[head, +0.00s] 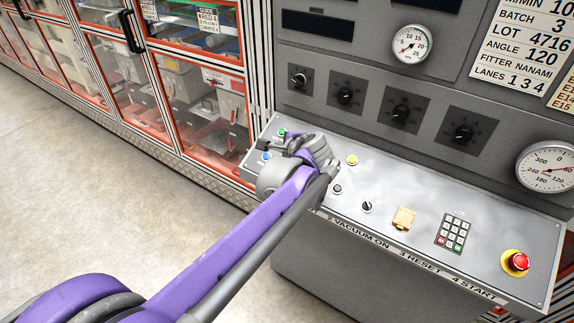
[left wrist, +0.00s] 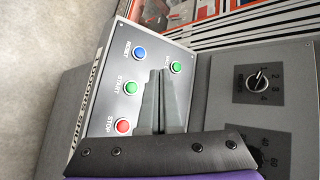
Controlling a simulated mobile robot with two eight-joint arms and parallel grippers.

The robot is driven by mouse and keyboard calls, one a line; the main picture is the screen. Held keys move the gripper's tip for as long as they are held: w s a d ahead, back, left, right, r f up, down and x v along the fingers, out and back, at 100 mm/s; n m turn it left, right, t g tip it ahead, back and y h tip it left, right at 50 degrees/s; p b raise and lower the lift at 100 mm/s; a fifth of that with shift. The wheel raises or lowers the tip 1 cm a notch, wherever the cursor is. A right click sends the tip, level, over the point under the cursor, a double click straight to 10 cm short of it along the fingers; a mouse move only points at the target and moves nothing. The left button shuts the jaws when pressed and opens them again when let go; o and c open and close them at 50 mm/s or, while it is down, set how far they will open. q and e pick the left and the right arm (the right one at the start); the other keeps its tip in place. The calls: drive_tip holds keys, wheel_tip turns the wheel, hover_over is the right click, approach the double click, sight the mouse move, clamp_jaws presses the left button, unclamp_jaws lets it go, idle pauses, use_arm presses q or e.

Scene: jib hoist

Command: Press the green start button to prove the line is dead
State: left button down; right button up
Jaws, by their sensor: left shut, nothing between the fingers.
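I cannot tell the fingers' height above the panel. In the head view my left gripper (head: 267,143) hides the start button. My right gripper is not in view.
The desk (head: 300,180) also carries a yellow button (head: 352,160), a keypad (head: 453,233) and a red emergency stop (head: 517,262). An upright panel with knobs (head: 400,113) rises behind. Glazed cabinets (head: 205,100) stand at the left. Open floor (head: 90,200) lies in front of them.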

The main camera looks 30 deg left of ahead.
use_arm(q)
drive_tip(key=w+f+b, duration=0.1)
drive_tip(key=f, duration=0.1)
drive_tip(key=w+f+b, duration=0.1)
drive_tip(key=f, duration=0.1)
drive_tip(key=f+b, duration=0.2)
drive_tip(key=f, duration=0.1)
drive_tip(key=shift+w+d+f, duration=0.1)
drive_tip(key=shift+w, duration=0.3)
drive_tip(key=shift+w+f+b, duration=0.3)
drive_tip(key=shift+f, duration=0.15)
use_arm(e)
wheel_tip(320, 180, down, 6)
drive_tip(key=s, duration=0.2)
use_arm(q)
drive_tip(key=shift+f, duration=0.15)
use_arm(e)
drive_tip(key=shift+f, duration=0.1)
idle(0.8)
use_arm(q)
drive_tip(key=shift+w+f, duration=0.15)
drive_tip(key=shift+f, duration=0.1)
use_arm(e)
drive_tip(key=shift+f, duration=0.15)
